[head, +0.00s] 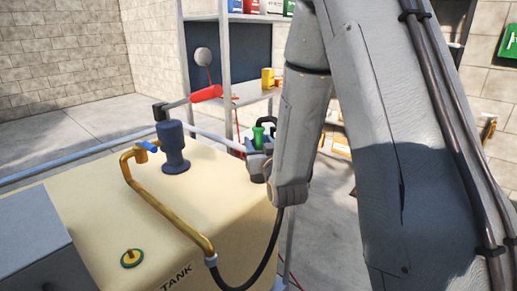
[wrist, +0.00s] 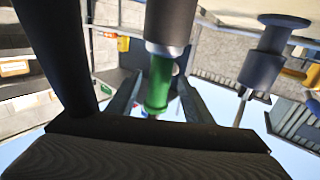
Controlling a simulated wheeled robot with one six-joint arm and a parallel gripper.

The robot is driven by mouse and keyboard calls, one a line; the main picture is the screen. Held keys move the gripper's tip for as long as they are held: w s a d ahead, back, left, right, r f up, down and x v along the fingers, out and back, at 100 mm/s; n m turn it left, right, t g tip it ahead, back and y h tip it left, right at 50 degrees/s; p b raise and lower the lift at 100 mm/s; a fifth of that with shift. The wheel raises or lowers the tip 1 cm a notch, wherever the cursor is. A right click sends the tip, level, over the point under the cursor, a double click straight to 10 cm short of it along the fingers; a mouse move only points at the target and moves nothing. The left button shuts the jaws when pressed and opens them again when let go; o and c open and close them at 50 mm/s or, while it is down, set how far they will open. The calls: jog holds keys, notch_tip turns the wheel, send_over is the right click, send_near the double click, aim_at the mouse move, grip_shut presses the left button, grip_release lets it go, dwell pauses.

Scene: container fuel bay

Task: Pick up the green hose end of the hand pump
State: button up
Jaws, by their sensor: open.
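The green hose end (head: 258,136) stands upright at my gripper (head: 256,150) in the head view, just beyond the tank's right edge. In the wrist view the green hose end (wrist: 159,82) sits between the two fingers of my gripper (wrist: 158,103), below a dark sleeve with a silver collar. The jaws are open around it; I cannot tell whether either finger touches it. The hand pump (head: 173,150) is a dark blue body with a red-gripped handle (head: 206,94), on top of the tan tank (head: 90,200).
A bent brass pipe (head: 165,207) and black hose (head: 263,262) run across the tank's right side. A green-and-yellow cap (head: 132,258) is at the tank's front. Shelving (head: 224,60) with boxes stands behind. A grey box (head: 35,245) is at lower left.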

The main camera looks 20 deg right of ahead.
jog(key=w, duration=0.5)
jog(key=shift+w+p, duration=0.1)
jog(key=shift+p, duration=0.3)
grip_shut()
jog(key=shift+r, duration=0.1)
notch_tip(320, 180, up, 10)
dwell(0.6)
